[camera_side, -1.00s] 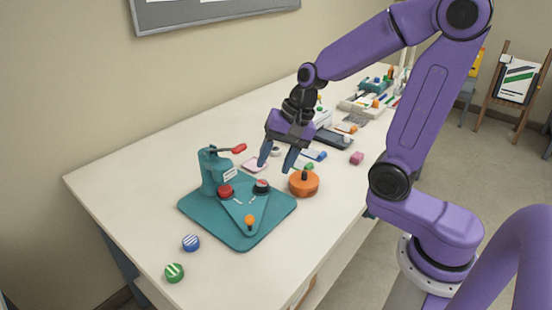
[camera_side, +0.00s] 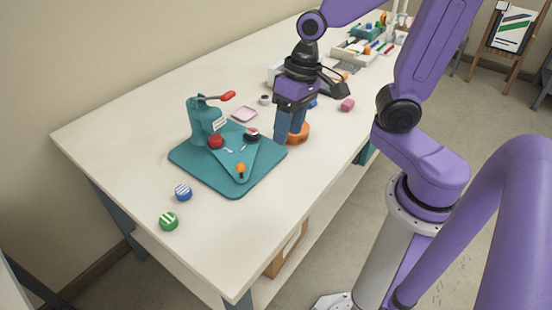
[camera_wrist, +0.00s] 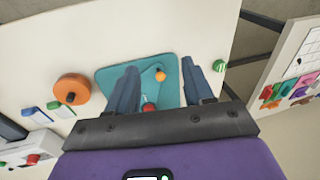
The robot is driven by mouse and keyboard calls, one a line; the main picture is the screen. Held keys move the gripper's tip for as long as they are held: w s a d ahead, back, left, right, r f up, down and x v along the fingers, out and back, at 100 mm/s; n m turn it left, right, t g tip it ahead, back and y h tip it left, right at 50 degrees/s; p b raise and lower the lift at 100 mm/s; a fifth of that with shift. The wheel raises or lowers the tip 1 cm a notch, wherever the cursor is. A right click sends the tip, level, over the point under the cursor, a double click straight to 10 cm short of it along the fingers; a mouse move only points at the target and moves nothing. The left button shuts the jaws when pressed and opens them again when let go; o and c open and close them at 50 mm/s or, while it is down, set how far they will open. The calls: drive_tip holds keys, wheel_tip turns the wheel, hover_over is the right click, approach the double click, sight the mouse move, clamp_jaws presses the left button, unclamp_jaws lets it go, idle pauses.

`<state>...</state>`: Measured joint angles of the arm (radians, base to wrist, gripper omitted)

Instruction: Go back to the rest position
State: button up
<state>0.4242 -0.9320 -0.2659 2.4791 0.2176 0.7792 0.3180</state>
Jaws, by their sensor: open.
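My gripper (camera_side: 292,128) is open and empty. In the side view it points down in front of the orange round block (camera_side: 300,134), which it partly hides. Whether it touches that block I cannot tell. In the wrist view my two gripper fingers (camera_wrist: 168,88) stand apart over the teal press board (camera_wrist: 108,74), with nothing between the tips but the board behind. The orange block (camera_wrist: 72,90) with its dark knob lies to the left there. In the side view the teal board (camera_side: 234,186) carries a red-handled lever press (camera_side: 200,115).
Trays of supplies (camera_side: 350,58) stand at the far end. The near tabletop (camera_side: 225,240) is clear.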

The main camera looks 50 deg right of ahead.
drive_tip(key=s+d+n+h, duration=0.2)
drive_tip(key=s+n, duration=1)
drive_tip(key=s, duration=0.1)
drive_tip(key=shift+f+g, duration=0.15)
drive_tip(key=shift+g, duration=0.15)
